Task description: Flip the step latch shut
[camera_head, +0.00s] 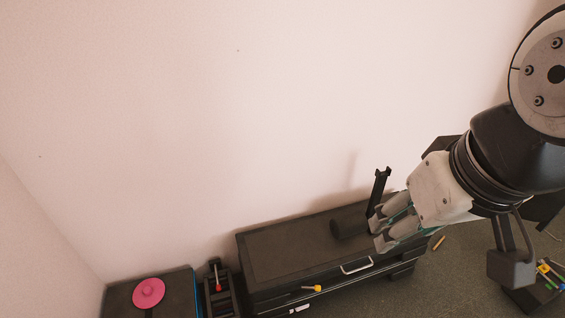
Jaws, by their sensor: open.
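No part is plainly marked as the step latch, and I cannot tell which one it is. A dark upright bar (379,188) stands at the right end of a low dark cabinet (285,252). A dark cylinder (350,222) lies on the cabinet top just left of my gripper. My gripper (377,231) is open, its grey fingertips close to the cylinder and the foot of the bar; contact cannot be told. A small dark stepped frame (218,297) with a red part (219,286) stands left of the cabinet, partly cut off by the lower edge.
The cabinet front has a pale handle (356,265) and a yellow knob (317,288). A pink disc (149,292) sits on a dark box (181,289) at lower left. Small coloured items (548,272) lie at lower right. A wall rises behind; the cabinet top's left part is clear.

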